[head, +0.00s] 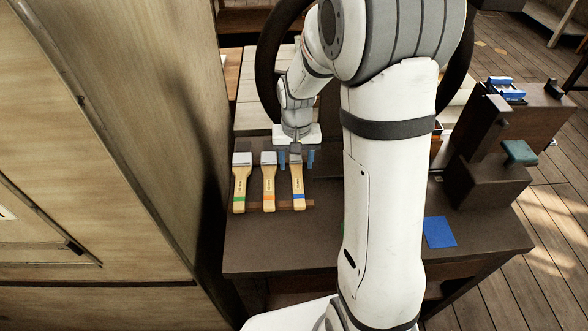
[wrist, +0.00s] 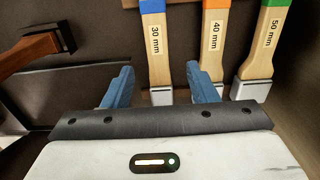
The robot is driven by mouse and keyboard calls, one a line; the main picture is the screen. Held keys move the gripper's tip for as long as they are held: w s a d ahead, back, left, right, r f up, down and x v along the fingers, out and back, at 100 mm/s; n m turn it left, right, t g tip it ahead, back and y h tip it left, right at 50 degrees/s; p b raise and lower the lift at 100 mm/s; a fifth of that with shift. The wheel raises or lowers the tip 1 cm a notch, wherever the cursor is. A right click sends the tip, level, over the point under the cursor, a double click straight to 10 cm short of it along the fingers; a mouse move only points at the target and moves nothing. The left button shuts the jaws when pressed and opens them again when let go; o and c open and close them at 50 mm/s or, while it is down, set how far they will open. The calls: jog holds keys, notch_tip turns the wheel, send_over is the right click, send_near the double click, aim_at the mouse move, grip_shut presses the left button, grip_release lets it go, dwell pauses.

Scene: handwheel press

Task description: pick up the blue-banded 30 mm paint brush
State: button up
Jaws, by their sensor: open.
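The blue-banded brush (head: 298,187) is the rightmost of three brushes in the head view. It has a wooden handle and a grey head. In the wrist view this brush (wrist: 156,45) shows its "30 mm" label and blue band. My gripper (head: 296,160) is above the head end of this brush, with one blue finger on each side. In the wrist view my gripper (wrist: 160,70) is open, and the brush lies between its fingers with gaps showing. The height of the fingers over the brush is hard to tell.
The orange-banded 40 mm brush (wrist: 213,45) lies close beside one finger, and the green-banded 50 mm brush (wrist: 263,45) lies beyond it. All three brushes rest across a brown strip (head: 255,206). A blue square (head: 440,232) lies on the dark table (head: 270,250). A tall wooden panel (head: 130,120) stands left.

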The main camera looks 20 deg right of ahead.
aim_at(297, 178)
jog(key=f, duration=0.6)
jog(key=shift+d+f, duration=0.15)
jog(key=shift+d, duration=0.05)
jog(key=shift+c, duration=0.2)
jog(key=c, duration=1.1)
